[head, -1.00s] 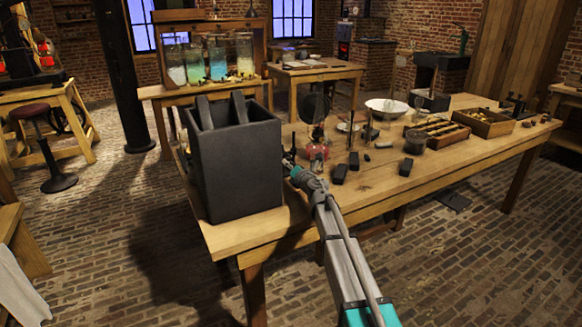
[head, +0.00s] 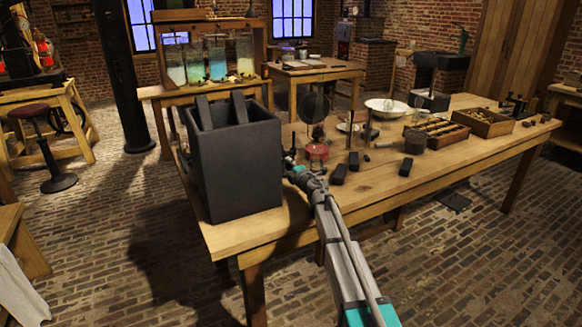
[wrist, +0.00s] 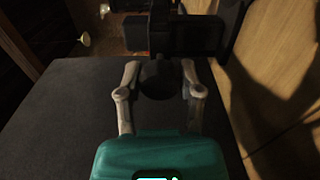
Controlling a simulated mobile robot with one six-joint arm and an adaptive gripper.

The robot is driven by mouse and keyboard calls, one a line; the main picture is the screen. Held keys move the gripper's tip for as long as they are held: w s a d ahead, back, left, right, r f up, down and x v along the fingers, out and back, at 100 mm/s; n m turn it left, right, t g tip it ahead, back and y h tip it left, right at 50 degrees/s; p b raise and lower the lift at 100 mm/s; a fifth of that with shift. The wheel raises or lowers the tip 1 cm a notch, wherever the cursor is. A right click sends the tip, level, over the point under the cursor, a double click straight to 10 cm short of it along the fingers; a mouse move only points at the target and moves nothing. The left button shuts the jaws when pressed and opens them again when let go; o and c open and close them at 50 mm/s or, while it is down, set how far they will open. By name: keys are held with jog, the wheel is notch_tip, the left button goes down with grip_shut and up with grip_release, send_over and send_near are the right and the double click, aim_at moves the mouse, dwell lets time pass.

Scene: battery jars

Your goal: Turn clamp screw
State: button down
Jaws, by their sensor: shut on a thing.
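My gripper (wrist: 160,76) is shut on a dark round knob (wrist: 158,80), which appears to be the clamp screw's head. One grey finger lies on each side of it in the wrist view. A dark block-like clamp body (wrist: 172,35) shows just beyond the knob. In the head view my gripper (head: 288,163) is at the right side of a tall dark open-topped jar (head: 240,170) on the wooden bench. The screw is too small and too hidden there to make out. Two dark plates (head: 238,107) stick up from the jar.
On the bench (head: 400,190), right of my gripper, are a red-based piece (head: 317,152), small dark blocks (head: 338,174), a white bowl (head: 385,107) and wooden trays (head: 437,132).

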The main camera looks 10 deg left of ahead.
jog(key=shift+w+m, duration=0.15)
jog(key=shift+m, duration=1.25)
jog(key=shift+c, duration=1.2)
grip_release()
jog(key=shift+s, duration=0.2)
jog(key=v, duration=1)
jog(key=shift+s+d, duration=0.6)
jog(key=shift+s, duration=0.1)
